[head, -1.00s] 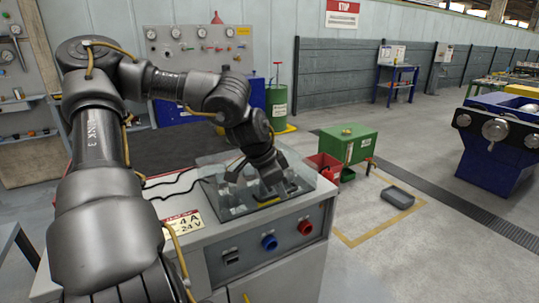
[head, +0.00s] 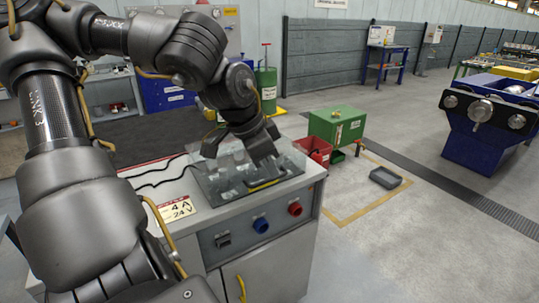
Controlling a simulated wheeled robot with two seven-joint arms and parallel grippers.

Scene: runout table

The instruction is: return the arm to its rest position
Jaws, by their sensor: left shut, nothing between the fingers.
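My left arm comes in from the left and reaches over a grey cabinet (head: 275,275). My left gripper (head: 268,172) is shut and empty. It points down over the clear lid (head: 207,187) on the cabinet top, close to the yellow handle (head: 268,184). I cannot tell whether the fingers touch the lid or its handle. My right gripper is not in view.
The cabinet front has a blue knob (head: 261,225) and a red knob (head: 295,209). To the right on the floor are a green box (head: 336,127), a red bin (head: 314,150) and a grey tray (head: 385,178). A blue machine (head: 478,140) stands at far right. Open floor lies between.

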